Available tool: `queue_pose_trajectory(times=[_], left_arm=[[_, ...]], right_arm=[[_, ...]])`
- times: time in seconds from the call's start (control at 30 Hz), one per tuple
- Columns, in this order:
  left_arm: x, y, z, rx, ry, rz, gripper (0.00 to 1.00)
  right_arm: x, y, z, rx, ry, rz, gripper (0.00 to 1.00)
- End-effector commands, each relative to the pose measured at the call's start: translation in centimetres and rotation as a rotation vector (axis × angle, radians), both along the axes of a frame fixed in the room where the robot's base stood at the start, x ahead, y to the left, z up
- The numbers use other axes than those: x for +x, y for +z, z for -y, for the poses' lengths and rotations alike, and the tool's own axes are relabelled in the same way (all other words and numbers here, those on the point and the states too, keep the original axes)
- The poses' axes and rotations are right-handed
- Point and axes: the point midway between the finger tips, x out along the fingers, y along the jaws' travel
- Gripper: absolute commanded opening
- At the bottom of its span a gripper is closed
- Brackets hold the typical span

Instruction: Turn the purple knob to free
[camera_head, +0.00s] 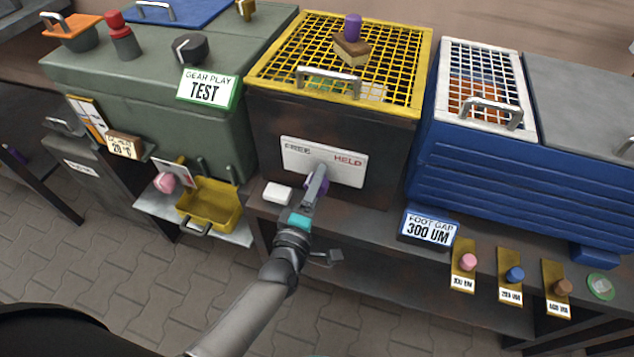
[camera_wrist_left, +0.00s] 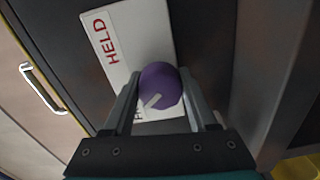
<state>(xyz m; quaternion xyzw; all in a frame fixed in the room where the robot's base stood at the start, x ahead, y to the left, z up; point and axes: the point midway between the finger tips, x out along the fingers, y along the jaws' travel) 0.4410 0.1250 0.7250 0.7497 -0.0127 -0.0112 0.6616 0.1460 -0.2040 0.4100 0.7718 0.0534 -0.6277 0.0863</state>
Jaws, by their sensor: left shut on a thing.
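The purple knob (camera_wrist_left: 160,84) sits on the white plate (camera_head: 345,165) on the front of the dark cabinet with the yellow grille. The plate reads FREE on the left and HELD on the right in the head view. In the left wrist view the knob's white pointer mark slants toward the partly hidden word below HELD. My left gripper (camera_head: 318,180) is shut on the knob, one finger on each side. In the head view the gripper hides most of the knob, leaving a sliver of purple. My right gripper is out of view.
A small white block (camera_head: 277,193) lies on the ledge left of my left gripper. A blue FOOT GAP sign (camera_head: 429,228) stands to the right. A yellow tray (camera_head: 210,204) is at the left.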

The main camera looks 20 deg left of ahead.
Motion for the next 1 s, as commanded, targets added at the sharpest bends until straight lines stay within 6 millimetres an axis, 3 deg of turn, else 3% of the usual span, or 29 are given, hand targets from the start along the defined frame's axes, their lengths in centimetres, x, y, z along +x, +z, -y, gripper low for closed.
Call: queue_pose_trajectory(times=[0.63,0.67,0.9,1.0], left_arm=[[-0.02,-0.03,0.02,-0.057,0.0,-0.003,0.02],[-0.02,-0.04,0.01,-0.057,0.0,-0.003,0.59],[-0.01,-0.02,0.02,-0.055,0.0,-0.003,0.86],[-0.01,-0.01,0.02,-0.054,0.0,-0.003,0.88]], right_arm=[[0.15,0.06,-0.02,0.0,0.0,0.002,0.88],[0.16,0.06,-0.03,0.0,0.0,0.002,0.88],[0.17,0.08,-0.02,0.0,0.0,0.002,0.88],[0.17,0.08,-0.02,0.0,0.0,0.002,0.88]])
